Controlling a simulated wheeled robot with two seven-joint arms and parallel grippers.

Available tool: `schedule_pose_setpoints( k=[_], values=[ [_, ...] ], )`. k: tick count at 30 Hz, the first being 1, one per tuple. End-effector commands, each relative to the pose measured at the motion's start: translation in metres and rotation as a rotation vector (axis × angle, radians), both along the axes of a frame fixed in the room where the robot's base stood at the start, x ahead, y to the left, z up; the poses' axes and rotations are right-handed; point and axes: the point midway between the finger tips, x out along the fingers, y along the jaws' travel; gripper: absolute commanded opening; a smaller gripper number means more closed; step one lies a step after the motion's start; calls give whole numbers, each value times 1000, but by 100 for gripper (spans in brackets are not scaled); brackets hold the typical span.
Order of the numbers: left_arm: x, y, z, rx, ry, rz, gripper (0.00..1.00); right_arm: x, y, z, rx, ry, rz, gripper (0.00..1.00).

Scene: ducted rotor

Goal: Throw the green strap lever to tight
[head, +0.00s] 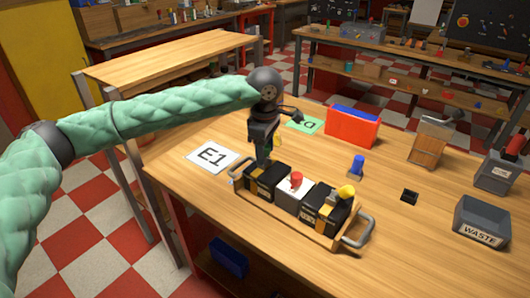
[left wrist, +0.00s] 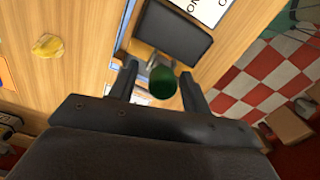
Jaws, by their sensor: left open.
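The green lever knob (left wrist: 162,82) shows in the left wrist view between the two fingers of my left gripper (left wrist: 160,72). The fingers are apart, and I cannot tell whether either touches the knob. In the head view my left gripper (head: 262,157) points down over the left end of a carrier with metal handles (head: 357,233). It hides most of the green lever there. The carrier holds a black block with a yellow strap (head: 266,182), a white block with a red knob (head: 296,181), and another black block with a yellow knob (head: 346,191). My right gripper is not in view.
A white E1 card (head: 211,157) lies left of the carrier, and a green card (head: 304,124) behind. A red and blue box (head: 353,126), a blue-topped piece (head: 357,165), a small black block (head: 409,196) and a WASTE bin (head: 482,222) stand rightward. The table's front left is clear.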

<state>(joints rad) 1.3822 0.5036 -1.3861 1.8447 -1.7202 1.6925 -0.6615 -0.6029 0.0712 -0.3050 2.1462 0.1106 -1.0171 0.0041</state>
Motion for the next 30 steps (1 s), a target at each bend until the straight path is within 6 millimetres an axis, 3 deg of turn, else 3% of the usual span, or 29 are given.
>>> schedule_pose_setpoints(
  k=[6,15,22,30],
  values=[
    [0,0,-16,0,1,0,48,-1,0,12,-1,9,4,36],
    [0,0,-18,0,0,0,48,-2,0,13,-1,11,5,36],
    [0,0,-18,0,0,0,3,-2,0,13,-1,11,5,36],
    [1,1,-20,-18,13,2,3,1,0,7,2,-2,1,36]
  ],
)
